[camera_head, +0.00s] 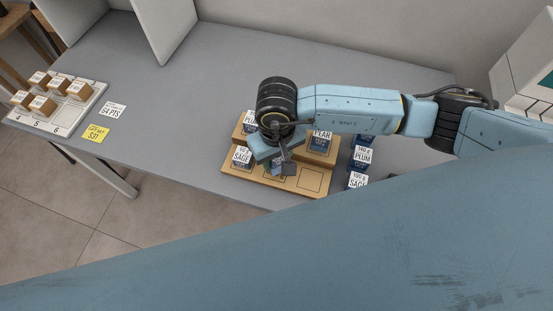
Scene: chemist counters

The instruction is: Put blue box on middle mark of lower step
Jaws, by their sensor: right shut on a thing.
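A two-step wooden stand (231,173) is on the grey counter. My right gripper (283,166) is over the middle of its lower step, pointing down. It is shut on a blue box (276,171), mostly hidden by the fingers. The box is at the middle mark; whether it touches the step cannot be told. A blue SAGE box (242,164) stands on the left of the lower step. An empty outlined mark (310,179) shows at its right. A PEAR box (321,145) and a PLUM box (248,129) stand on the upper step. My left gripper is out of view.
Several blue boxes, including a PLUM one (361,162) and a SAGE one (356,187), stand right of the stand. A white numbered tray (78,113) with orange boxes is at far left, near a yellow note (96,133) and white card (113,109). The counter between is clear.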

